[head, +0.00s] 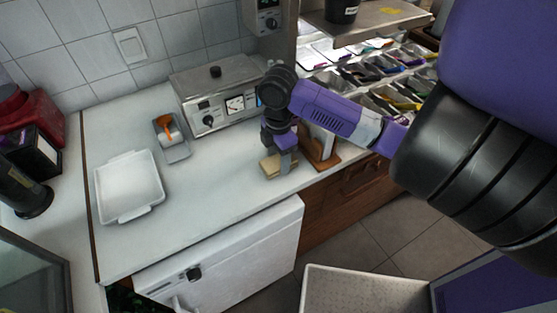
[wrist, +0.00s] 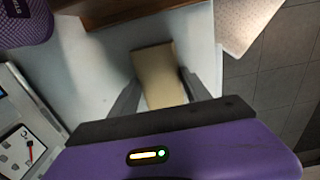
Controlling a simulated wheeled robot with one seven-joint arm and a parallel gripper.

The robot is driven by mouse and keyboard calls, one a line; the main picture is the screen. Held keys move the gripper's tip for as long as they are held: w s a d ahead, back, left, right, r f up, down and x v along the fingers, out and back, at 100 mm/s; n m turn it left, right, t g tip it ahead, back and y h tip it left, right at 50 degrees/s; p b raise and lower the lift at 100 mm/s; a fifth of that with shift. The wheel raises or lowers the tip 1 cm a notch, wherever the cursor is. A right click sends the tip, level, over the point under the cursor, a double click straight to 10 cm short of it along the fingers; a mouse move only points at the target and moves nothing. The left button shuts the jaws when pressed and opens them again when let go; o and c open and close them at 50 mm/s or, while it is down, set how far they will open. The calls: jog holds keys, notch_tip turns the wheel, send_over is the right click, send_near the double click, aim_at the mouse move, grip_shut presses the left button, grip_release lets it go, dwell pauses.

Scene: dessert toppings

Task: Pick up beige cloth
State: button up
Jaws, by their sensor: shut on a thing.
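The beige cloth (head: 269,168) is a small folded block at the right end of the white counter in the head view. In the wrist view the beige cloth (wrist: 158,76) lies between the two grey fingers. My gripper (head: 283,163) points down at it in the head view. My gripper (wrist: 162,98) is shut on the cloth in the wrist view. The cloth is close to the counter surface; I cannot tell whether it touches it. Part of the cloth is hidden by a finger in the head view.
A wooden holder (head: 322,158) stands just right of my gripper. A metal warmer (head: 213,92) is behind it. A white tray (head: 128,187) and a grey rest with an orange-handled tool (head: 170,131) are to the left. The counter's middle is clear.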

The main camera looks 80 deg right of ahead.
aim_at(279, 160)
jog(key=shift+r, duration=0.1)
notch_tip(279, 160, up, 20)
jog(key=p, duration=0.1)
dwell(0.4)
